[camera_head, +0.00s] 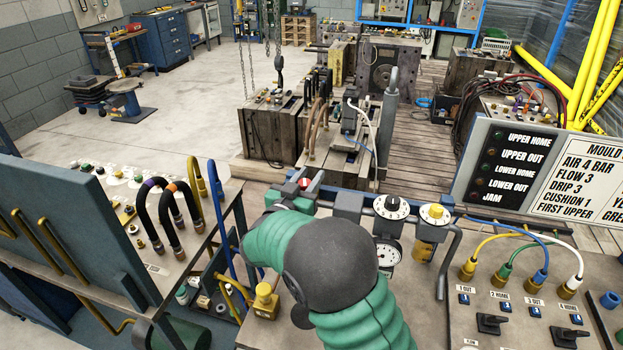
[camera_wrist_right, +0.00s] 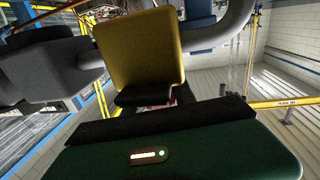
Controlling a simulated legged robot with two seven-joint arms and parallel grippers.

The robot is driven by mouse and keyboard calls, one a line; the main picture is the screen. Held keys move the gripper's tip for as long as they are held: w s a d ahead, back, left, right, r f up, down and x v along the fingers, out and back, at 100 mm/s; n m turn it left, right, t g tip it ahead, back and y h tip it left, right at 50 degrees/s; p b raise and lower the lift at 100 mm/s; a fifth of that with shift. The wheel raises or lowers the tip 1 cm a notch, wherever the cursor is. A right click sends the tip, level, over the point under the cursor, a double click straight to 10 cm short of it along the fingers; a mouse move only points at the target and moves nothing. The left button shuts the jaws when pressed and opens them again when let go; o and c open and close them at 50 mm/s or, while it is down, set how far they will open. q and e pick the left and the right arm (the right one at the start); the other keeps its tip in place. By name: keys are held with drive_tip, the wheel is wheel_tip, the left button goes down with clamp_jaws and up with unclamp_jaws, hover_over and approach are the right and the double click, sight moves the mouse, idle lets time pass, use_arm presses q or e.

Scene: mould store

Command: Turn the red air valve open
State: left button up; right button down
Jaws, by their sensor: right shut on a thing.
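The red air valve (camera_head: 304,183) shows as a small red knob with a pale mark, at the left end of a row of grey air units in the head view. My right gripper (camera_head: 297,191) is at the knob and shut on it. My green arm and its dark joint cover the space in front of it. In the right wrist view, a sliver of red (camera_wrist_right: 173,94) shows past the black fingers; the rest of the knob is hidden. The valve's exact angle cannot be told. My left gripper is in neither view.
To the right of the valve are a black-and-white dial (camera_head: 391,207), a yellow dial (camera_head: 434,214) and a round gauge (camera_head: 388,252). A grey pipe (camera_head: 448,262) stands beyond them. A yellow block (camera_wrist_right: 140,48) is close to the fingers in the right wrist view.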

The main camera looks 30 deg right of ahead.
drive_tip(key=shift+w+a+f+n+t+y+b, duration=0.1)
drive_tip(key=shift+n+t+y+b, duration=0.5)
drive_tip(key=shift+n+t+y, duration=0.5)
drive_tip(key=n+t+y+b, duration=0.1)
drive_tip(key=y+b, duration=0.1)
drive_tip(key=n+t+y+b, duration=0.2)
drive_tip(key=a+n+t+y+b, duration=0.1)
drive_tip(key=n+t+y+b, duration=0.1)
drive_tip(key=b, duration=0.1)
drive_tip(key=shift+w+f+y, duration=0.2)
drive_tip(key=shift+w+y, duration=0.1)
drive_tip(key=shift+w, duration=0.05)
drive_tip(key=shift+r+n+y+b, duration=0.1)
drive_tip(key=shift+n+y+b, duration=0.3)
drive_tip(key=shift+n+y, duration=0.15)
drive_tip(key=shift+w+a+r+n+t+y, duration=0.15)
drive_tip(key=shift+n+t+y, duration=0.2)
drive_tip(key=shift+y, duration=0.3)
drive_tip(key=shift+s+a+r+n+t+y, duration=0.15)
drive_tip(key=shift+n+y, duration=0.25)
drive_tip(key=shift+y, duration=0.2)
drive_tip(key=shift+w+a+r+n+y+p, duration=0.1)
drive_tip(key=shift+a+n+y+p, duration=0.1)
drive_tip(key=shift+n+y+p, duration=0.7)
drive_tip(key=shift+w+a+n+y+p, duration=0.15)
drive_tip(key=shift+n+y, duration=0.35)
drive_tip(key=shift+y, duration=0.9)
drive_tip(key=shift+s+a, duration=0.1)
